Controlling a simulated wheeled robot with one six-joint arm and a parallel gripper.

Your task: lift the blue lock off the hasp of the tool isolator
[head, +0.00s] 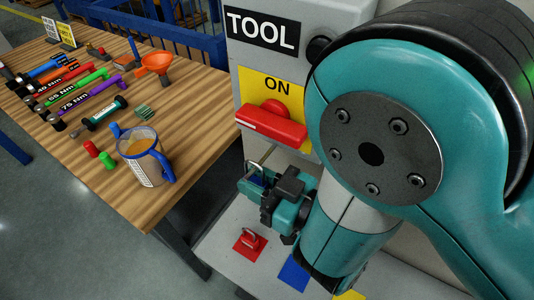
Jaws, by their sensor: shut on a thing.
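The tool isolator (252,92) is a grey box with a black TOOL label and a yellow ON plate. A red handle (272,122) lies across the plate. Below it a metal hasp or shackle (262,158) shows just above my gripper (262,182). My gripper is in front of the box and shut on the blue lock (257,180), of which only a small blue part shows between the jaws. The jaws hide the rest, and I cannot tell whether the shackle is still through the hasp.
Below, a grey shelf (225,245) bears a red square with a red lock (250,239), an empty-looking blue square (293,273) and part of a yellow square (350,295).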

